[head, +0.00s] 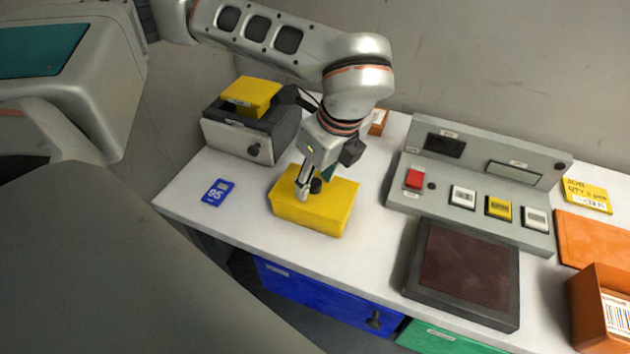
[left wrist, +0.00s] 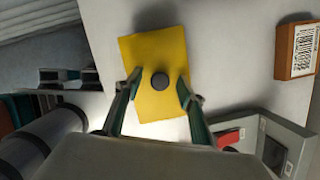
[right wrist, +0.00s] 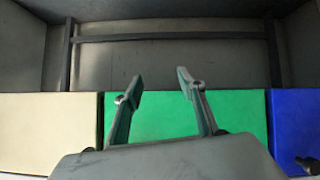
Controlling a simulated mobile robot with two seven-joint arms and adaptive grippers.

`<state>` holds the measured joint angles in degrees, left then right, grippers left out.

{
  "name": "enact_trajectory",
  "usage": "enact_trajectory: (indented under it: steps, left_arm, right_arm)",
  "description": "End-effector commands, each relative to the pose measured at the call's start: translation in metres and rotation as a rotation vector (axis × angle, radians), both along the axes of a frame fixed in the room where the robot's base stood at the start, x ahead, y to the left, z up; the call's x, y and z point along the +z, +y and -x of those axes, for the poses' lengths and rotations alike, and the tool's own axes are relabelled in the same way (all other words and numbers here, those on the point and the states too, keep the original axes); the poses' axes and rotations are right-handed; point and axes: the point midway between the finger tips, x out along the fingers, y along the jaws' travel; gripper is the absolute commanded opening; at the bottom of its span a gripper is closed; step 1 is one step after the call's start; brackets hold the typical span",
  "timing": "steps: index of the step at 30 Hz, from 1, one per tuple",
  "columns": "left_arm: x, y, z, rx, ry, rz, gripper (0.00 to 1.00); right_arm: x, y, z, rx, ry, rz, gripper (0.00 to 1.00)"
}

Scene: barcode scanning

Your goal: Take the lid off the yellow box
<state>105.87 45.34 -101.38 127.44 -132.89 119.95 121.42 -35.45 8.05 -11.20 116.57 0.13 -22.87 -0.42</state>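The yellow box (head: 313,212) stands closed on the white table, left of its middle. My left gripper (head: 308,188) points down over the lid. In the left wrist view its fingers are spread, one on each side of the knob, with gaps between; I cannot tell how far above the lid the tips are. My right gripper (right wrist: 158,85) is open and empty, away from the box, facing the coloured drawer fronts.
A grey printer-like device (head: 246,139) with a yellow block on top stands behind left. A blue card (head: 218,193) lies left of the box. Right are a button console (head: 478,172), a dark pad (head: 462,272) and an orange bin (head: 592,310). A small orange box (left wrist: 297,48) stands behind.

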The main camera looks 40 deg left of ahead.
Motion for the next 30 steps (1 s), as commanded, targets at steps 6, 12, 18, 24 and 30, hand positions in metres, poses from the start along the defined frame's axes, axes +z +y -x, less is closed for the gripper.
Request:
enact_trajectory:
  steps: [6,12,18,24,30]
  left_arm:
    - [0.001,0.0,0.0,0.0,0.0,0.0,0.0]
    - [0.001,0.0,0.0,0.0,0.0,0.0,0.0]
    - [0.003,0.0,0.0,0.0,-0.001,0.0,0.0]
    - [0.02,0.0,-0.001,0.0,-0.004,0.001,0.0]
    - [0.062,-0.001,-0.002,0.001,-0.01,0.002,0.0]
  right_arm:
    - [-0.001,0.0,0.002,0.0,0.004,0.001,0.4]
    - [-0.001,0.0,0.002,0.0,0.004,0.001,0.4]
    - [0.0,0.0,0.002,0.0,0.003,0.0,0.4]
    - [0.004,0.0,0.0,-0.001,-0.002,-0.003,0.4]
    - [0.011,0.001,-0.001,-0.002,-0.007,-0.008,0.4]
